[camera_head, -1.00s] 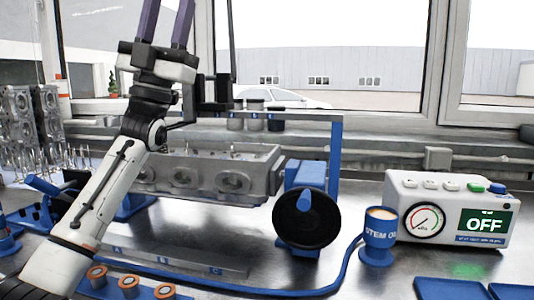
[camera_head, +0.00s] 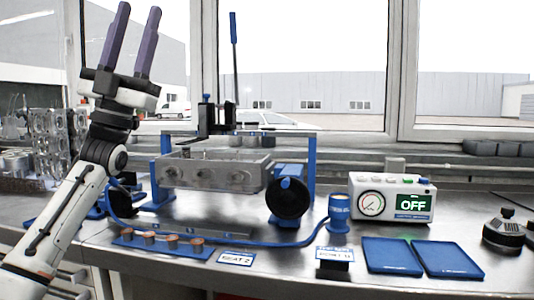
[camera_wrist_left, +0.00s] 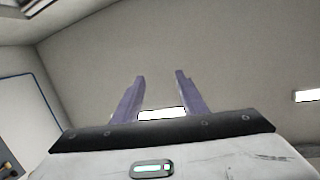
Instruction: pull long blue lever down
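The long blue lever (camera_head: 233,28) stands upright behind the engine block, in front of the window. It has a blue grip on a thin dark rod, and its foot is at the black bracket (camera_head: 207,115) on the blue frame. My left gripper (camera_head: 138,12) is raised, fingers up, to the left of the lever and clearly apart from it. Its two purple fingers are spread with nothing between them. The left wrist view also shows the open fingers (camera_wrist_left: 160,78) against the wall and ceiling, without the lever. My right gripper is not in view.
The grey engine block (camera_head: 215,174) hangs in the blue frame (camera_head: 311,165), with a black wheel (camera_head: 288,198) beside it. A blue cup (camera_head: 339,212), a gauge box reading OFF (camera_head: 394,198) and blue trays (camera_head: 391,256) stand to the right. Valve seats in a blue rack (camera_head: 160,243) lie in front.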

